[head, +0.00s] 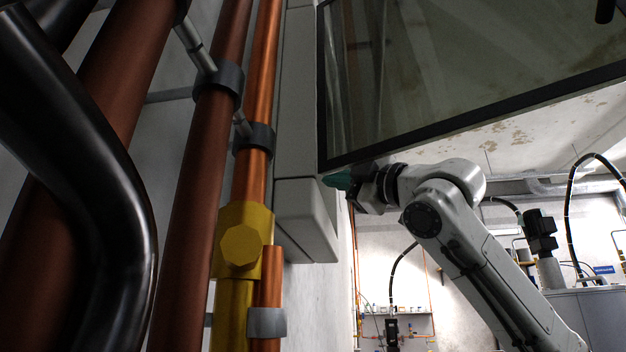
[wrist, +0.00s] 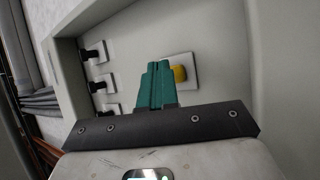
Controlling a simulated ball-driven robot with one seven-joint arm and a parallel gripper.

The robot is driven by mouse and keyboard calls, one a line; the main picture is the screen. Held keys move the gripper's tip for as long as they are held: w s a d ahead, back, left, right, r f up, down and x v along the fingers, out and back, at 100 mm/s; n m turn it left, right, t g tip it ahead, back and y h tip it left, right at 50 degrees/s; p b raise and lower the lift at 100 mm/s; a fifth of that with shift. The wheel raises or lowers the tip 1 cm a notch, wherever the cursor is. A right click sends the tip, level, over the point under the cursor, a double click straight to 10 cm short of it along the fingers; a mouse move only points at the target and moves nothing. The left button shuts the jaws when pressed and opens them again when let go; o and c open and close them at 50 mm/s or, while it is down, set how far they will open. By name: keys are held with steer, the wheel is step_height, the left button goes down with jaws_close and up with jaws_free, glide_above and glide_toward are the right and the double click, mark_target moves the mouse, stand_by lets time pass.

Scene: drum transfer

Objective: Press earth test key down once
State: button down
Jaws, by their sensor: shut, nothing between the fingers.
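In the wrist view, a yellow key (wrist: 180,74) sits on a square white plate on a pale panel (wrist: 225,62). No label is readable to say that it is the earth test key. My gripper (wrist: 157,68) has its teal fingers shut and empty. The fingertips appear just left of the yellow key and overlap part of its plate; I cannot tell whether they touch it. In the head view my gripper (head: 336,181) is at the lower edge of a dark-framed glass pane, beside a grey box, and the key is not visible.
Several black keys on white plates, one of them a black key (wrist: 93,55), line the panel's left side. In the head view, copper and dark red pipes (head: 205,150) and a yellow fitting (head: 240,245) stand left. The glass pane (head: 450,70) hangs overhead.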

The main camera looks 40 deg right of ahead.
steer(key=shift+w, duration=0.1)
stand_by(0.7)
steer(key=shift+w+a, duration=0.25)
steer(key=shift+w+a+p, duration=0.3)
steer(key=shift+w+p, duration=0.05)
stand_by(0.9)
steer(key=shift+s+d, duration=0.5)
steer(key=shift+s, duration=0.2)
steer(key=s+d, duration=0.1)
steer(key=s, duration=0.1)
steer(key=s+d+p, duration=0.1)
steer(key=s+d, duration=0.1)
steer(key=shift+d, duration=0.1)
stand_by(0.6)
stand_by(0.8)
